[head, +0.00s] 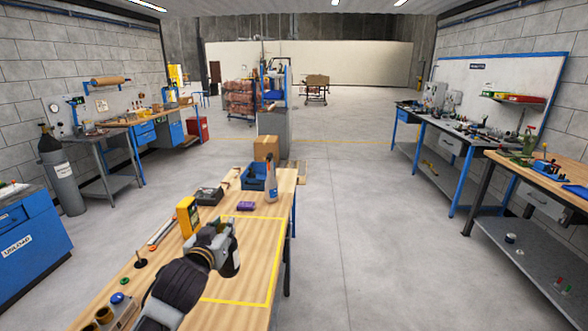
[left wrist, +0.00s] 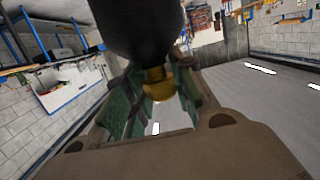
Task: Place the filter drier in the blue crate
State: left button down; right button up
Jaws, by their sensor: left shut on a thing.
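The filter drier (head: 231,263) is a dark, rounded body held at my left gripper (head: 222,243), above the wooden bench. In the left wrist view its black body (left wrist: 140,28) fills the top middle, and a brass fitting (left wrist: 157,82) sits between the green-padded fingers of the left gripper (left wrist: 158,98), which is shut on it. The blue crate (head: 254,183) stands farther back on the bench, beyond my gripper and apart from it. My right gripper is not in view.
A spray bottle (head: 271,178) stands at the crate's right. A purple block (head: 245,206), a yellow box (head: 187,216) and a dark case (head: 208,196) lie nearer. A yellow outline (head: 276,257) marks the bench's right part. A cardboard box (head: 266,148) is behind the crate.

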aim_at(259, 176)
jog(key=i+l, duration=0.15)
jog(key=l, duration=0.25)
jog(key=i+l+z, duration=0.1)
jog(key=l, duration=0.3)
jog(key=i+l+z, duration=0.25)
jog(key=i+l, duration=0.5)
jog(key=i, duration=0.45)
jog(key=i+u, duration=0.15)
jog(key=i, duration=0.6)
jog(key=i+u, duration=0.1)
jog(key=i, duration=0.6)
jog(key=i+l+u, duration=0.15)
jog(key=i, duration=0.55)
jog(key=i+l+u, duration=0.4)
jog(key=i, duration=0.15)
